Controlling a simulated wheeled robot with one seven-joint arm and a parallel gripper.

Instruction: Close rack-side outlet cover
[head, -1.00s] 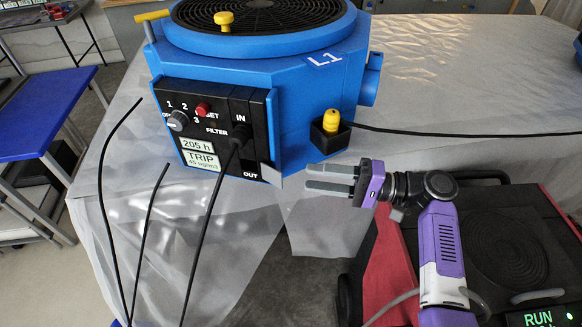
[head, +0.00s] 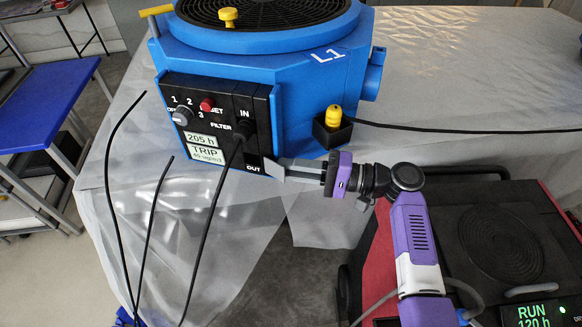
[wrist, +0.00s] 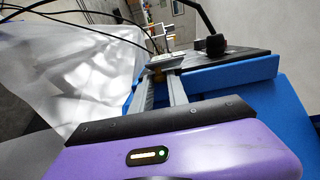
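The blue machine marked L1 (head: 300,75) stands on the sheeted surface, with a black control panel (head: 212,105) on its front left face. A small grey outlet cover (head: 274,168) sticks out at an angle beside the OUT label at the panel's lower right corner. My gripper (head: 285,166) is at the cover from the right, its fingertips overlapping or touching the cover's edge. In the wrist view, my gripper's two grey fingers (wrist: 160,78) are spread with a gap, and their tips meet a greyish piece, apparently the cover. Exact contact is hidden.
Black cables (head: 210,230) hang in front of the panel, one plugged into IN. A black holder with a yellow plug (head: 333,118) sits just above my gripper. A red and black machine (head: 500,240) showing RUN stands at lower right. A blue table (head: 50,105) is at left.

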